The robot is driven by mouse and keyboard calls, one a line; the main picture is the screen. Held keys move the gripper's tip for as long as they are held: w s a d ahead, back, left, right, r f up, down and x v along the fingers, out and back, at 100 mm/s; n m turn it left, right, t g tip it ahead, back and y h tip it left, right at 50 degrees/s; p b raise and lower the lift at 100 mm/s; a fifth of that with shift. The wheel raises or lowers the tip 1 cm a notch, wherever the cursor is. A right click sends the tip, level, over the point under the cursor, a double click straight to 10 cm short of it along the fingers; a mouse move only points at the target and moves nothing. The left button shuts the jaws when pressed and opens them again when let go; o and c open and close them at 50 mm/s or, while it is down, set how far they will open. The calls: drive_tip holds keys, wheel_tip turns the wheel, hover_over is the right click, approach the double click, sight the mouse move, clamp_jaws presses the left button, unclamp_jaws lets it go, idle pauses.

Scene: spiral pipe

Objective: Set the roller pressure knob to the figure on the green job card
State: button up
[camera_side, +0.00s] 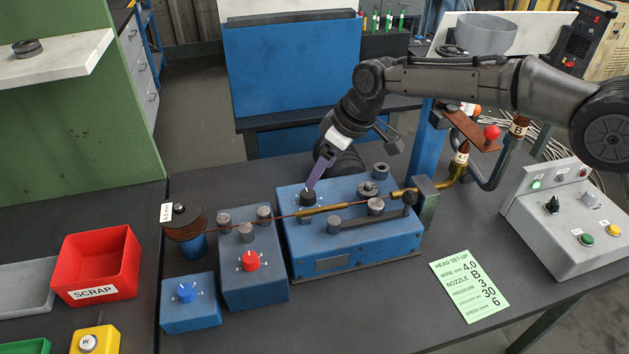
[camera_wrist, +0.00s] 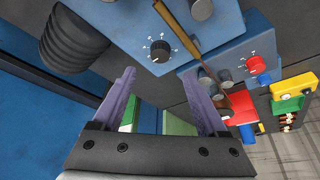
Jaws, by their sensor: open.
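The green job card (camera_side: 469,288) lies on the bench at the front right; it lists wire 4.0, nozzle B, pressure 3, then 30, and speed 6. A black knob (camera_side: 308,198) sits on top of the blue machine (camera_side: 345,245). In the wrist view this knob (camera_wrist: 160,50) has white dial marks around it; its setting is too small to read. My gripper (camera_side: 313,186) has purple fingers and is just above the black knob. In the wrist view the open fingers (camera_wrist: 161,72) are empty, with the knob beyond their tips, not between them.
A red knob (camera_side: 250,261) and a blue knob (camera_side: 186,293) sit on boxes to the left. A brass-coloured tube (camera_side: 325,209) and rollers (camera_side: 376,206) stand close to the black knob. A grey control panel (camera_side: 560,228) is at right, a red scrap bin (camera_side: 96,266) at left.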

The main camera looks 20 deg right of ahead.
drive_tip(key=v, duration=0.6)
drive_tip(key=shift+f, duration=0.1)
